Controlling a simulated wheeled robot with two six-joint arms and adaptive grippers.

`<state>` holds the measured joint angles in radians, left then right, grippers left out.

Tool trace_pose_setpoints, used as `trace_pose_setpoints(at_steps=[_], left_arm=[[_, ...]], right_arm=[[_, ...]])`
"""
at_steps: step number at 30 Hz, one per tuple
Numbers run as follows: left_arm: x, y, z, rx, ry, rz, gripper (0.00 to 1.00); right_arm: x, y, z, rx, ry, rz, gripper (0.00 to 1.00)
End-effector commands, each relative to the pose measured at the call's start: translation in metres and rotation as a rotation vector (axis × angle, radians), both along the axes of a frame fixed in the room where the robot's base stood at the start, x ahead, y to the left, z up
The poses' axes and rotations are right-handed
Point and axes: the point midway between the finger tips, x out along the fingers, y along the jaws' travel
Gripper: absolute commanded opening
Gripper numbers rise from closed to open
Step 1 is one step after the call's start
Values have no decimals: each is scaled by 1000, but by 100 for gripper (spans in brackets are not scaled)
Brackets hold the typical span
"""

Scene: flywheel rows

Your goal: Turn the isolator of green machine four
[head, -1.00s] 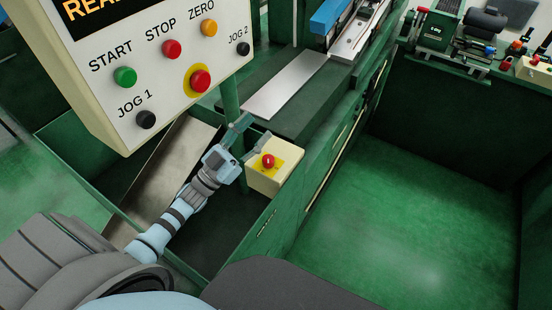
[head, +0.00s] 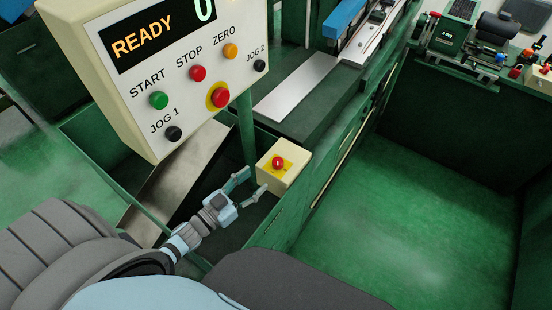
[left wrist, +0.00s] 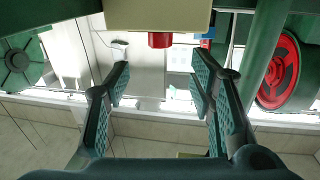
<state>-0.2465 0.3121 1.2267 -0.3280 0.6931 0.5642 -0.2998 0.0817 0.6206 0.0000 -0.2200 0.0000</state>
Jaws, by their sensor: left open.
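A cream box (head: 290,174) with a red knob (head: 278,162) on a yellow plate sits on the green machine frame. It may be the isolator; no machine number is readable. My left gripper (head: 255,180) is open and empty, just below and left of the box, its fingers pointing toward it. In the left wrist view, a cream box (left wrist: 150,14) with a red knob (left wrist: 160,40) shows at the top, beyond the open fingers (left wrist: 160,85). The knob is not between them. My right gripper is not in view.
A cream control panel (head: 185,127) reading READY overhangs at upper left, with several buttons and a red button on yellow (head: 219,97). A green post (head: 247,128) stands beside the box. Another green machine (head: 445,37) stands at upper right. The green floor (head: 400,220) is clear.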

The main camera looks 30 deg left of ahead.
Motion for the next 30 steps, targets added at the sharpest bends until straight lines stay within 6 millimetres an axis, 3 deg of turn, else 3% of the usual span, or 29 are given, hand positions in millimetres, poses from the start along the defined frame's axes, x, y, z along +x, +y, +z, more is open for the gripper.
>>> trace_pose_setpoints(at_steps=[6,13,18,26,30], left_arm=[[52,-16,1,-2,-4,1,50],[90,-27,-1,-2,-3,0,50],[102,-31,0,-2,-2,0,50],[103,-31,0,-1,-1,0,50],[103,-31,0,-1,-2,0,27]], right_arm=[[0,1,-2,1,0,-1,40],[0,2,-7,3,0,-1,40],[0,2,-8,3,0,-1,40],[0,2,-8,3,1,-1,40],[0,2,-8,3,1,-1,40]])
